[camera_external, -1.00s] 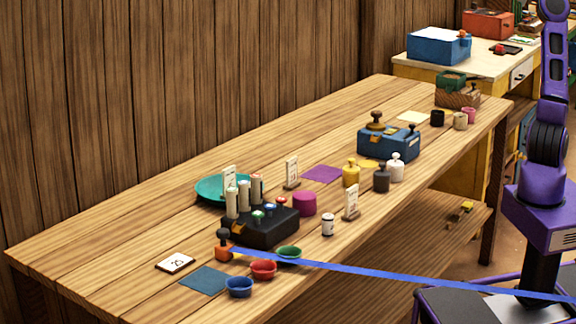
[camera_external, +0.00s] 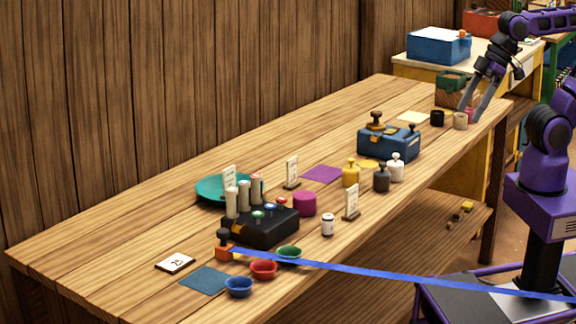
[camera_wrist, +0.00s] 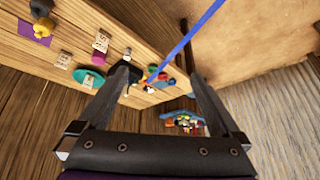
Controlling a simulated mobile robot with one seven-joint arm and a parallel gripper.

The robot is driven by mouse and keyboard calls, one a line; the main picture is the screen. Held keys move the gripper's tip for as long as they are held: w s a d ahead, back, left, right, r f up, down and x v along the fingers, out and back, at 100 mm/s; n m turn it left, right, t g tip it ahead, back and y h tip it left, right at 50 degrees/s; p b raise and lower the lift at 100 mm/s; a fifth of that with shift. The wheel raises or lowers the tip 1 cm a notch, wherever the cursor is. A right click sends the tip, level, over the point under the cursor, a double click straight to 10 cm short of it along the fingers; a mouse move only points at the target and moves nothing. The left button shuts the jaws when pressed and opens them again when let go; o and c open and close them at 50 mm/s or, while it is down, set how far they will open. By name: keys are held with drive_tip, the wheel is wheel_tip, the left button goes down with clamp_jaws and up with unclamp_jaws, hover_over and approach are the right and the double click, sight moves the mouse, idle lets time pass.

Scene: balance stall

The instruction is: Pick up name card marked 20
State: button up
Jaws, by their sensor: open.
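Three small upright white cards stand on the wooden table: one behind the black box (camera_external: 229,180), one by the purple mat (camera_external: 291,173) and one nearer the front edge (camera_external: 351,202). Their marks are too small to read. A flat tile (camera_external: 175,263), seemingly marked 25, lies at the near left. Upright cards also show in the wrist view, such as a pale card (camera_wrist: 101,42) and another card (camera_wrist: 64,60). My gripper (camera_external: 470,113) is open and empty above the table's far right end, well away from the cards; its spread fingers show in the wrist view (camera_wrist: 160,72).
A black box with pale cylinders (camera_external: 262,228), a teal plate (camera_external: 208,190), a magenta cylinder (camera_external: 304,204) and a white jar (camera_external: 328,225) stand around the cards. Weights and a blue box (camera_external: 388,143) sit farther right. A blue strap (camera_external: 400,275) crosses the front.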

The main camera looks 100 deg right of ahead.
drive_tip(key=shift+s+a+f+n, duration=0.1)
drive_tip(key=shift+s+f+n, duration=0.2)
drive_tip(key=shift+f, duration=0.1)
drive_tip(key=shift+w, duration=0.1)
